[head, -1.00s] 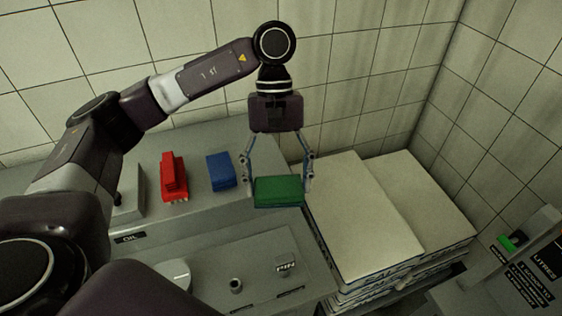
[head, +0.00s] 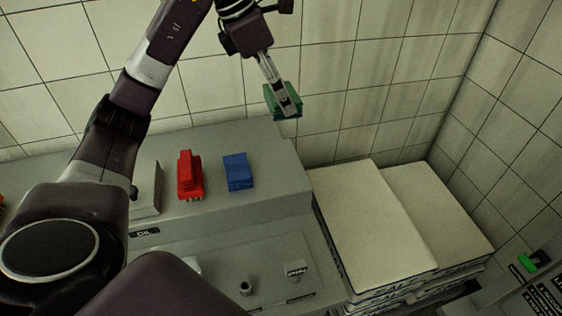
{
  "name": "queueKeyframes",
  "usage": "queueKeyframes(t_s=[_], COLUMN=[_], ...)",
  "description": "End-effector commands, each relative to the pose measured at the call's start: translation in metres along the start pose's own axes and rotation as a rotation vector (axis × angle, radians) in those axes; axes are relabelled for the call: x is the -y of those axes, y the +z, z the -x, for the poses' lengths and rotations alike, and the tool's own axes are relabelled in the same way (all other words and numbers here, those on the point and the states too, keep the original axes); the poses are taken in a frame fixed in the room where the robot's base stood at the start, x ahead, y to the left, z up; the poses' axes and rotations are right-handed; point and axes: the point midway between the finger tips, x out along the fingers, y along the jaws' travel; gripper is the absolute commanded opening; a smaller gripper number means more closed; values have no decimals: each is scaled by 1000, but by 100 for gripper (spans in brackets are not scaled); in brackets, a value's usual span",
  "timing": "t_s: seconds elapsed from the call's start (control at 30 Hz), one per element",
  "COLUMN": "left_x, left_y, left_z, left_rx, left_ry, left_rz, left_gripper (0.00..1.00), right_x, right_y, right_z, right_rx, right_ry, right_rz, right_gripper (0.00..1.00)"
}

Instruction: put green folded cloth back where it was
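The green folded cloth (head: 272,101) is held in the air by my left gripper (head: 284,98), in front of the tiled wall and above the back of the grey raised shelf (head: 270,165). The gripper's fingers point down, are shut on the cloth and cover part of it. A blue folded cloth (head: 239,172) lies on the shelf, below and to the left of the gripper. The shelf to the right of the blue cloth is bare. My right gripper is not in view.
A red brush-like object (head: 190,176) stands left of the blue cloth. Stacked pale sacks (head: 372,222) lie to the right of the shelf. A small labelled block (head: 295,271) and a short round peg (head: 246,288) are on the lower surface. The tiled wall closes off the back.

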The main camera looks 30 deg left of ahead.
Motion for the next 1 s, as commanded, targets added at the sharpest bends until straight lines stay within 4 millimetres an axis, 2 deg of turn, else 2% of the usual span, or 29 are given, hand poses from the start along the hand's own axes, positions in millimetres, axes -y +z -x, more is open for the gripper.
queueKeyframes(t_s=[0.03, 0.6, 1.0], left_x=[1, 2, 2], left_y=[-5, -50, -66], left_z=[-12, -115, -155], left_rx=[-4, -5, -3], left_ry=[-5, -6, -7], left_rz=[0, -2, -2], left_gripper=[52, 52, 52], right_x=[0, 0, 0], right_y=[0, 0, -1], right_z=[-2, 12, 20], right_rx=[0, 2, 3], right_ry=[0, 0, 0], right_rz=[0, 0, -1], right_gripper=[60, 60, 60])
